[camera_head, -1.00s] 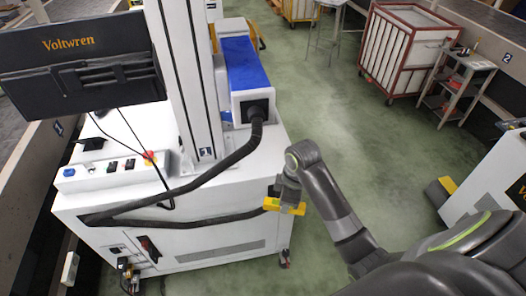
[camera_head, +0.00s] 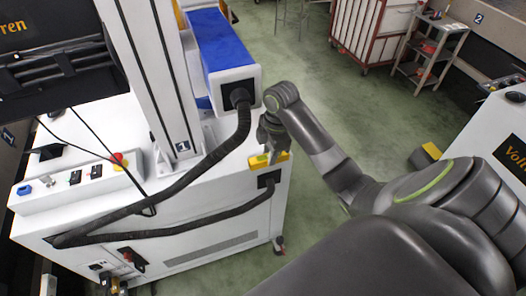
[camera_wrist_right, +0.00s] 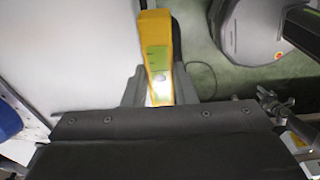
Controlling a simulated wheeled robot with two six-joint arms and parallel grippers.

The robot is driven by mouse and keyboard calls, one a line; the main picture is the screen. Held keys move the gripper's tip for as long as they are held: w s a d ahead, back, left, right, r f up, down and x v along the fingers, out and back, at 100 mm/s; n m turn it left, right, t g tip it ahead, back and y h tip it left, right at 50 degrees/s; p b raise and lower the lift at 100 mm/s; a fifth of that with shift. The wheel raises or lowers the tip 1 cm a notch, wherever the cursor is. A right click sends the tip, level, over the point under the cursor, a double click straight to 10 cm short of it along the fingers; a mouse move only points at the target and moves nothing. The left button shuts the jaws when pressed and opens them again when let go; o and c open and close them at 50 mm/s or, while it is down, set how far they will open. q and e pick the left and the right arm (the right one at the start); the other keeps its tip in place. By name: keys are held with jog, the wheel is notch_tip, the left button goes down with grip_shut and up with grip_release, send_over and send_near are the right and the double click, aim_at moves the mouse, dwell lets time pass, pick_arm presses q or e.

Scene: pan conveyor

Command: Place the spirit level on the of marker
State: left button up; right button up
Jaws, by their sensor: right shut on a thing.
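The spirit level (camera_head: 283,157) is a short yellow bar with a green patch. My right gripper (camera_head: 270,153) is shut on it, and its fingers hide part of the level. In the right wrist view the level (camera_wrist_right: 155,40) points away from me between the two fingers (camera_wrist_right: 158,82). The marker is a white cabinet (camera_head: 215,205) with a column (camera_head: 152,75) and a blue-topped head (camera_head: 222,42). In the head view the level is near the cabinet's right edge; I cannot tell whether it touches. My left gripper is not in view.
A control box (camera_head: 75,185) with a red button stands on the cabinet's left side. A black hose (camera_head: 215,160) runs from the head down across the cabinet. A red-framed bin (camera_head: 375,30) and a small cart (camera_head: 430,50) stand behind. Green floor is free right of the cabinet.

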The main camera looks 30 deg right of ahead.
jog(key=w+b, duration=0.1)
jog(key=w, duration=0.1)
jog(key=w+d+b, duration=0.1)
jog(key=w, duration=0.2)
jog(key=shift+w+d+f, duration=0.1)
jog(key=shift+w+d, duration=0.05)
jog(key=shift+w, duration=0.05)
jog(key=shift+f, duration=1.65)
jog(key=o, duration=1)
jog(key=shift+f, duration=0.1)
jog(key=r, duration=0.3)
jog(key=r+p, duration=0.1)
jog(key=r, duration=0.1)
jog(key=shift+d+r, duration=0.1)
jog(key=shift+d, duration=0.2)
jog(key=shift+s+d+r+p, duration=0.1)
jog(key=shift+d+r+p, duration=0.1)
jog(key=shift+r+p, duration=1.55)
jog(key=shift+s+d+r+p, duration=0.1)
jog(key=shift+d+r+p, duration=0.05)
jog(key=shift+r+p, duration=1.55)
